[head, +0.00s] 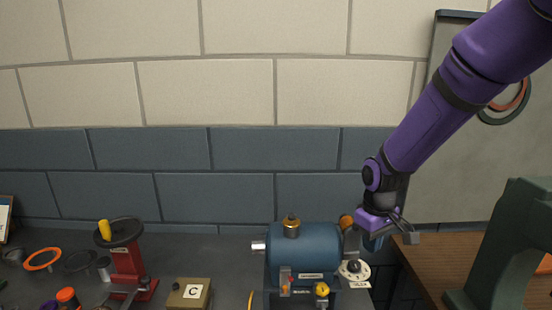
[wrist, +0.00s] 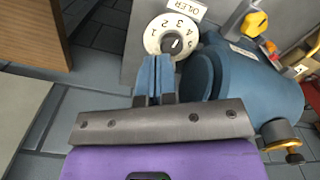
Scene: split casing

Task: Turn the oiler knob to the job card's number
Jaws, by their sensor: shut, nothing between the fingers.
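The oiler is a white round dial (wrist: 151,40) with printed numbers and a dark knob (wrist: 172,43) at its centre, beside an OILER label (wrist: 186,9) in the wrist view. The knob has a small pale mark; I cannot tell for certain which number it points to. In the head view the dial (head: 355,271) lies right of the blue casing (head: 308,250). My gripper (wrist: 154,62) is shut and empty, its blue fingertips just short of the knob; contact cannot be told. In the head view my gripper (head: 374,243) is above the dial. No readable job card number shows.
A box marked C (head: 189,293) and a red stand (head: 127,262) are to the left on the dark bench. A framed card (head: 5,215) is cut off at the left edge. A dark green machine (head: 505,245) stands on a wooden top at right.

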